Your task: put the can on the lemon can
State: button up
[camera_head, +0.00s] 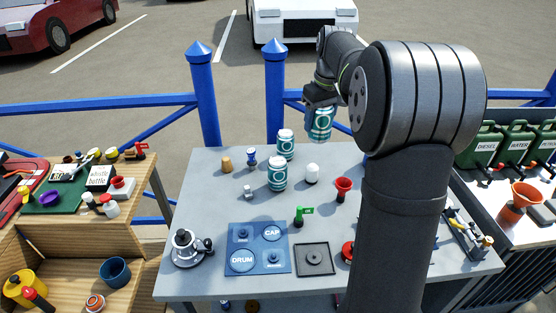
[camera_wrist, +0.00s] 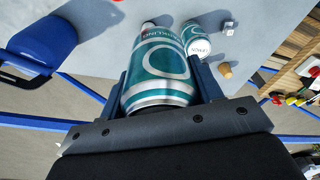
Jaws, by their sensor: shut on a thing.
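My gripper (camera_head: 319,106) is shut on a teal-and-white can (camera_head: 321,125), held above the far right part of the grey table. In the wrist view the held can (camera_wrist: 160,78) lies between the two fingers, its ring mark showing. Two similar teal-and-white cans stand upright on the table: a farther can (camera_head: 285,145) and a nearer can (camera_head: 278,176). They are left of the held can in the head view and apart from it. A can on the table (camera_wrist: 194,34) also shows in the wrist view, partly behind the held can.
Around the standing cans are a cork (camera_head: 226,165), a small blue-and-white item (camera_head: 251,159), a white-topped item (camera_head: 312,174) and a red funnel (camera_head: 343,187). A blue panel (camera_head: 257,262) lies nearer. A blue railing (camera_head: 205,100) runs behind the table.

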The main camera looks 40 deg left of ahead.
jog(key=shift+s+a+f, duration=0.8)
jog(key=shift+a+f, duration=0.95)
jog(key=shift+a, duration=0.15)
jog(key=shift+s+a+f, duration=0.75)
jog(key=shift+a+f, duration=1.05)
jog(key=shift+a, duration=0.05)
jog(key=shift+s+a+f, duration=0.8)
jog(key=shift+a+f, duration=0.95)
jog(key=shift+a, duration=0.15)
jog(key=o, duration=1.2)
jog(key=shift+f, duration=0.15)
notch_tip(320, 180, up, 12)
jog(key=d, duration=0.1)
jog(key=shift+s+d, duration=0.2)
